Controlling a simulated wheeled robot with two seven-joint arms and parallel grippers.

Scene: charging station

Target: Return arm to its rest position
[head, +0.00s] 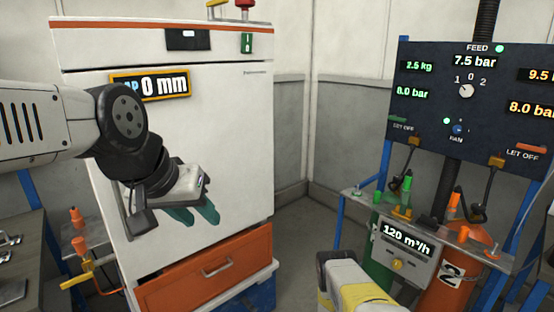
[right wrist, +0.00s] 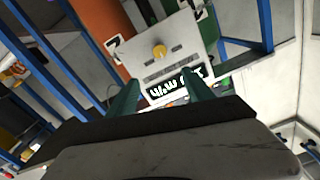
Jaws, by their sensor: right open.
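My left arm comes in from the left in the head view. Its left gripper (head: 196,217) hangs in front of the white cabinet (head: 232,140), with two dark green fingers pointing down and to the right. They show close together from this angle, and I see nothing held; whether they are parted is unclear. My right gripper (right wrist: 162,90) shows in the right wrist view, its green fingers wide apart and empty. Beyond them is the grey meter box (right wrist: 170,62) with a yellow knob and a lit display. The same meter box (head: 408,254) stands at right in the head view, reading 120 m³/h.
A dark gauge panel (head: 470,105) stands on blue posts at the right. Below the cabinet is an orange drawer (head: 205,272). A small shelf with an orange-handled valve (head: 78,282) is at lower left. Grey floor (head: 305,235) is clear between cabinet and station.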

